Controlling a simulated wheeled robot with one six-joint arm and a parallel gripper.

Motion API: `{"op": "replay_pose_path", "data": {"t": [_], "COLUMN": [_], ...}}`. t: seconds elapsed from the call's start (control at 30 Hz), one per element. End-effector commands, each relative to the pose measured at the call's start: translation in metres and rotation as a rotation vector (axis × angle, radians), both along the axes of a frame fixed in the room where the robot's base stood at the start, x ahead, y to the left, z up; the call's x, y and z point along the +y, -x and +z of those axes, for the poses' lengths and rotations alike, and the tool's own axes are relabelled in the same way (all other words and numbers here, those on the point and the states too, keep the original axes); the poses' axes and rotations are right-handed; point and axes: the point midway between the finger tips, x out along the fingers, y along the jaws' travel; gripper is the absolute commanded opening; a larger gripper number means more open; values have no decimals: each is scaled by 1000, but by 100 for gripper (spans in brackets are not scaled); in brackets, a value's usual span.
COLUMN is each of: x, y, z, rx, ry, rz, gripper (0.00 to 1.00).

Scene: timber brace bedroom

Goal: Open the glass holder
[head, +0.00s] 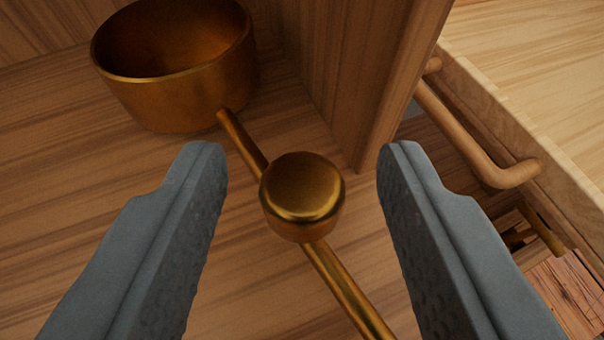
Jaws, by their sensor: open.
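A round brass cup (185,95), which looks like the glass holder, is at the upper left against a wooden panel. A thin brass rod (243,143) runs from the cup toward the lower right, and a round brass knob (302,190) sits along it. My gripper (302,155) is open, with one grey finger on each side of the knob. Gaps show between the knob and both fingers, so neither appears to touch it. The rod's lower end leaves the bottom of the picture.
A wooden upright board (385,80) stands just right of the cup and knob. Beyond it, a bar-shaped wooden handle (490,165) is fixed to a light wooden piece (530,60). A small brass bar (540,230) shows at the lower right.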

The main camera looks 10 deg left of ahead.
Motion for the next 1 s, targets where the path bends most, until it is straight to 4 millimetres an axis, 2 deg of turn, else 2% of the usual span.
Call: {"op": "replay_pose_path", "data": {"t": [0.1, 0.3, 0.33, 0.67, 1.0], "x": [0, 0, 0, 0, 3], "y": [0, 0, 0, 1, 8], "z": [0, 0, 0, 0, -1], "rx": [0, 0, 0, 0, 1], "ry": [0, 0, 0, 1, 2], "rz": [0, 0, 0, 13, 123], "gripper": [43, 3, 0, 0, 0]}}
